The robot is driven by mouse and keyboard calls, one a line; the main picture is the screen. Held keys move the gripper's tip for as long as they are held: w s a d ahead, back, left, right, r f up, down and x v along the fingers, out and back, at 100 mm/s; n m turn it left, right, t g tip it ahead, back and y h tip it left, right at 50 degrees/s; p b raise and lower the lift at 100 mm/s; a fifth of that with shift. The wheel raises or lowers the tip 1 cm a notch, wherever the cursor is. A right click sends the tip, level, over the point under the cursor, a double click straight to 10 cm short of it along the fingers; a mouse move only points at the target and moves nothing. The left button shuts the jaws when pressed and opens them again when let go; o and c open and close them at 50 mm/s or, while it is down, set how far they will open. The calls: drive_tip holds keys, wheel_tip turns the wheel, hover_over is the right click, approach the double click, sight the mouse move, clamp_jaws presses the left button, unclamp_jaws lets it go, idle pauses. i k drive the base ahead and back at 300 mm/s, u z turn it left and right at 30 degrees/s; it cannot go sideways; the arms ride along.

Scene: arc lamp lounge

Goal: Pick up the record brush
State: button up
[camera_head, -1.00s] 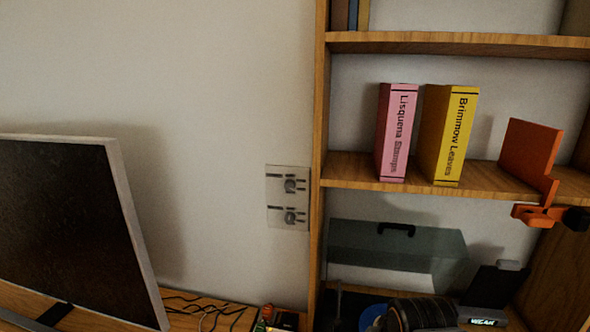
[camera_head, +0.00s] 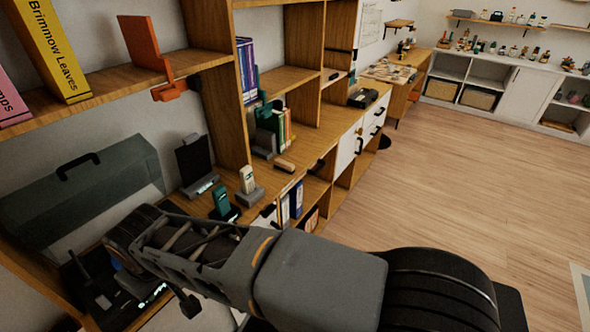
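A small light-brown wooden block with a darker underside (camera_head: 284,165) lies on the wooden counter right of the middle bay. It may be the record brush, but it is too small to be sure. It lies in front of a row of upright books and appears to touch nothing. My arm crosses the lower part of the view, from the lower right toward the left. I cannot make out my gripper's fingers.
A grey-green case (camera_head: 80,190) stands at left. Two handset phones, one teal (camera_head: 221,203) and one pale (camera_head: 248,181), stand on the counter left of the block. An orange bookend (camera_head: 146,45) is on the upper shelf. Wooden floor (camera_head: 470,190) is open at right.

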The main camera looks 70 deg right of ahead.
sight(289, 168)
drive_tip(key=k, duration=0.25)
drive_tip(key=z, duration=3.2)
drive_tip(key=k, duration=0.9)
drive_tip(key=u, duration=1.05)
drive_tip(key=i, duration=1)
drive_tip(key=z, duration=1.95)
drive_tip(key=i, duration=0.95)
drive_tip(key=u, duration=0.8)
